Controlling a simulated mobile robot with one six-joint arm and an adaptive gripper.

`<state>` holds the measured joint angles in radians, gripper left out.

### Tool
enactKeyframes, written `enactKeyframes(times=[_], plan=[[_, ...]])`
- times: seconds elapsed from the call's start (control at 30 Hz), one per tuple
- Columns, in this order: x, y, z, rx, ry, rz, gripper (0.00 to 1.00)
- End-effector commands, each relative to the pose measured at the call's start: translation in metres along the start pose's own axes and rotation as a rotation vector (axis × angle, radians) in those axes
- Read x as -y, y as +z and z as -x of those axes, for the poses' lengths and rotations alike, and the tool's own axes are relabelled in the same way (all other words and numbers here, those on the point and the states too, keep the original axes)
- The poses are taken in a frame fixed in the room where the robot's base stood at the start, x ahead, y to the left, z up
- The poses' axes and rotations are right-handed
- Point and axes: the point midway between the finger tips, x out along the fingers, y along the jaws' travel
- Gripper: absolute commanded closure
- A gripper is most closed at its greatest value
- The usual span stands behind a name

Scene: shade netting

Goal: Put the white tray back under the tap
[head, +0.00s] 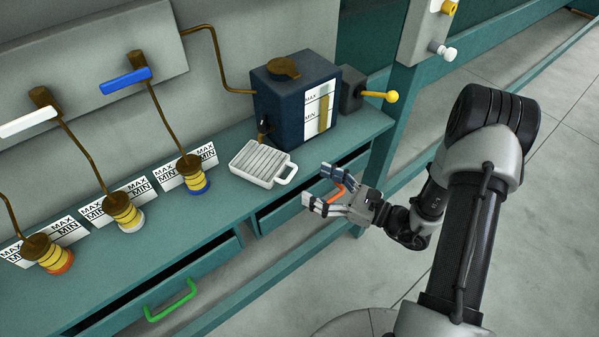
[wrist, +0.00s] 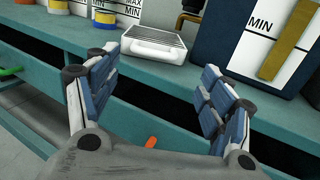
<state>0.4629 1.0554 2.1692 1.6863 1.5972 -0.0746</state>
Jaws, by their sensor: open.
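The white tray (head: 262,164), with a ribbed top and a loop handle on its right, lies flat on the teal bench (head: 225,200). It sits near the front edge, in front of the dark blue tank (head: 290,103). A small dark tap (head: 264,127) is on the tank's left side, behind the tray. My gripper (head: 318,187) is open and empty, to the right of the tray and apart from it, off the bench front. In the wrist view the tray (wrist: 153,45) shows ahead, beyond the open fingers (wrist: 160,75).
Partly open drawers are under the bench, one with a green handle (head: 172,302). An orange handle (head: 337,187) is close to my fingers. A yellow-knobbed lever (head: 385,96) projects right of the tank. Yellow oilers (head: 193,174) with level cards stand left of the tray.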

Motion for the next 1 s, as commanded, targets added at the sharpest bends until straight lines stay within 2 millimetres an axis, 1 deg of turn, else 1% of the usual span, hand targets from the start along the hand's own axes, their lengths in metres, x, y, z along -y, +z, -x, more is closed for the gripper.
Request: enactKeyframes(times=[0.03, 0.1, 0.23, 0.4, 0.47, 0.53, 0.57, 0.6, 0.67, 0.7, 0.77, 0.8, 0.9, 1.0], plan=[[0.001, 0.002, 0.010, 0.002, -0.005, 0.000, 0.25], [0.001, 0.002, 0.020, 0.002, -0.003, 0.001, 0.25], [0.001, 0.002, 0.032, 0.004, 0.000, 0.003, 0.25], [-0.001, 0.004, 0.035, 0.003, 0.012, 0.012, 0.25], [-0.005, 0.012, 0.032, -0.002, 0.040, 0.033, 0.25], [-0.016, 0.027, 0.026, -0.019, 0.109, 0.078, 0.25], [-0.022, 0.035, 0.024, -0.030, 0.148, 0.104, 0.25], [-0.034, 0.048, 0.020, -0.048, 0.212, 0.148, 0.25], [-0.054, 0.067, 0.016, -0.084, 0.320, 0.226, 0.25], [-0.070, 0.079, 0.015, -0.112, 0.397, 0.284, 0.25], [-0.093, 0.094, 0.017, -0.158, 0.509, 0.374, 0.25], [-0.107, 0.103, 0.019, -0.191, 0.581, 0.436, 0.25], [-0.139, 0.119, 0.032, -0.281, 0.749, 0.599, 0.25], [-0.164, 0.130, 0.050, -0.380, 0.902, 0.776, 0.25]])
